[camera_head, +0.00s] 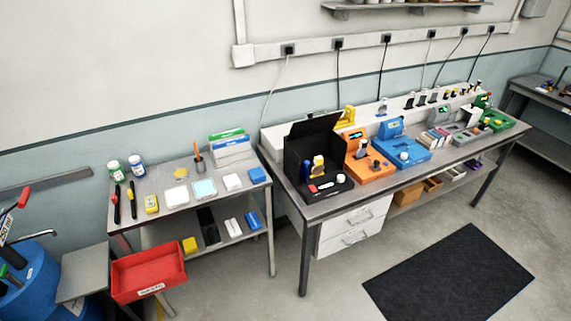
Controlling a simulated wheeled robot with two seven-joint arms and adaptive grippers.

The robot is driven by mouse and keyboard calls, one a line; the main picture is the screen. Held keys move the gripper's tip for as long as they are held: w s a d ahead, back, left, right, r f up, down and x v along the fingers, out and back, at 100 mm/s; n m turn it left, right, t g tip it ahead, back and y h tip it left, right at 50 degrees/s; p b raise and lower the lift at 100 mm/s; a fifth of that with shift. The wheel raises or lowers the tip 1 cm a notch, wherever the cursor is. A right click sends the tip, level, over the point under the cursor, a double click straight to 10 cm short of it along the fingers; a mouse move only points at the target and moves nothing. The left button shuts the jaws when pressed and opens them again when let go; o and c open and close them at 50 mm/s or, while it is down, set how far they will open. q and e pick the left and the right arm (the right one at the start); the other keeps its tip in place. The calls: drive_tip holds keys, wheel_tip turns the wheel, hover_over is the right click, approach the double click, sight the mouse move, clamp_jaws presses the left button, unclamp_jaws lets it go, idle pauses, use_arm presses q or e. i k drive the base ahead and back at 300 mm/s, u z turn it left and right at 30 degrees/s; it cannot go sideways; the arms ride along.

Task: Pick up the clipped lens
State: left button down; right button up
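I cannot single out the clipped lens for certain at this size. A small upright holder with a pale, bluish piece (383,106) stands on the white back ledge (365,117) of the long bench. Several dark upright holders (421,97) stand farther right on the same ledge. A blue device (405,153) and an orange device (371,171) sit in front of it, with small pieces on them. An open black box (292,158) with a yellow piece and small items stands at the bench's left end. Neither of my grippers is in view.
A smaller table (200,201) on the left holds bottles, pens, sponges and boxes, with a red bin (148,273) at its front. A gap separates it from the long bench (309,208). A dark mat (449,274) lies on clear floor in front.

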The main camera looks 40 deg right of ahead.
sight(316, 170)
drive_tip(key=u, duration=0.1)
drive_tip(key=i, duration=0.7)
drive_tip(key=z, duration=0.7)
drive_tip(key=i, duration=0.55)
drive_tip(key=z, duration=0.5)
